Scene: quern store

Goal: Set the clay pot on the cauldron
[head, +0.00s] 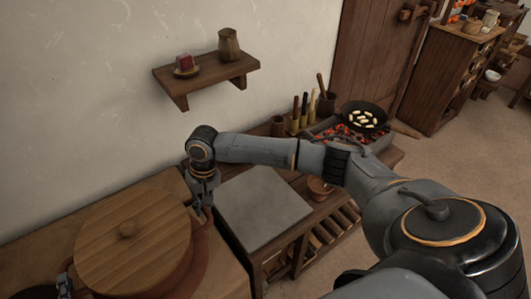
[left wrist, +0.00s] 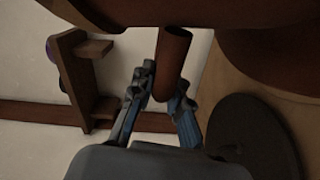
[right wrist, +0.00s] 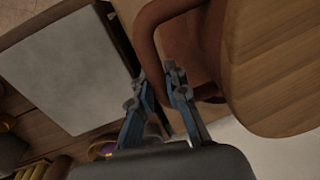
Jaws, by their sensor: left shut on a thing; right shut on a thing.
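The clay pot (head: 200,253) is a large reddish-brown vessel at the lower left, with a round wooden lid (head: 133,238). Its body also shows in the left wrist view (left wrist: 265,30) and the right wrist view (right wrist: 190,45). My left gripper (head: 65,285) is at the pot's left side, shut on a clay handle (left wrist: 172,55). My right gripper (head: 203,203) is at its right side, shut on the other handle (right wrist: 150,42). I cannot tell whether the pot touches the wooden counter (head: 228,268). I cannot clearly make out the cauldron. A dark round thing (left wrist: 250,135) shows in the left wrist view.
A pale slab (head: 262,208) lies on the table right of the pot. Beyond it are a small bowl (head: 320,187) and a pan (head: 361,117) of food over coals. A wall shelf (head: 207,78) holds a jug and a red block. My right arm crosses above the table.

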